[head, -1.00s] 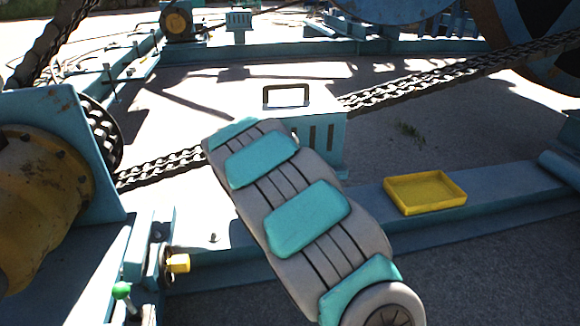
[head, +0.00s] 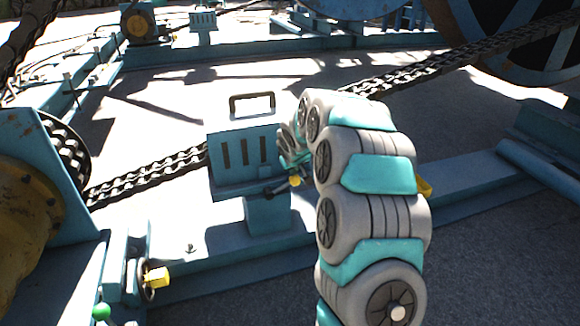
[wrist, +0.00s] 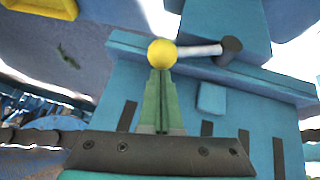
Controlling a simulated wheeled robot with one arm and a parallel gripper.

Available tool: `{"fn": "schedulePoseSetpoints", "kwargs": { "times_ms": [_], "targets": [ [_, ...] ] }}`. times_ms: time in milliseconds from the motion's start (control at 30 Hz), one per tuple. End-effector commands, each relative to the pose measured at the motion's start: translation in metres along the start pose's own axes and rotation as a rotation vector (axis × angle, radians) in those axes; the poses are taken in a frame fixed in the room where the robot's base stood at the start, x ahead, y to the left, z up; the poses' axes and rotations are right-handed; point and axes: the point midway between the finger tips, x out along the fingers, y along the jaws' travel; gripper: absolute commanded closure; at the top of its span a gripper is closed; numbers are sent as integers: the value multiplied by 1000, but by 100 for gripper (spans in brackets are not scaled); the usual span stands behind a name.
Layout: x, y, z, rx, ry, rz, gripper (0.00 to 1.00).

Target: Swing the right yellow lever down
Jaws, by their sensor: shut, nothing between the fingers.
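The yellow lever has a round yellow knob (wrist: 162,53) on a pale rod that runs sideways to a dark pivot in the wrist view. It sits low on the front of a blue slotted box (wrist: 203,99). In the head view the yellow knob (head: 295,181) shows at the box's lower right, left of my arm. My gripper (wrist: 162,78) has its green fingers shut together and empty. Their tips overlap the edge of the knob in the wrist view; whether they touch it I cannot tell. My arm hides part of the box's right side in the head view.
The blue box (head: 230,178) has a handle on top and stands on a blue beam. Chains (head: 145,175) run to both sides of it. A yellow tray (head: 424,187) is mostly hidden behind my arm. Another yellow part (head: 157,277) is at lower left, near a green knob (head: 101,312).

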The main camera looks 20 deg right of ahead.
Motion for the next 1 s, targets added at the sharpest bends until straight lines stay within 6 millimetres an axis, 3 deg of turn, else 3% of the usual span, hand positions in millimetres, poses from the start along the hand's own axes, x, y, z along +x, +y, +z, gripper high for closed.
{"fn": "schedulePoseSetpoints", "kwargs": {
  "times_ms": [1000],
  "targets": [
    [40,18,27,18,-2,-28,100]
  ]
}}
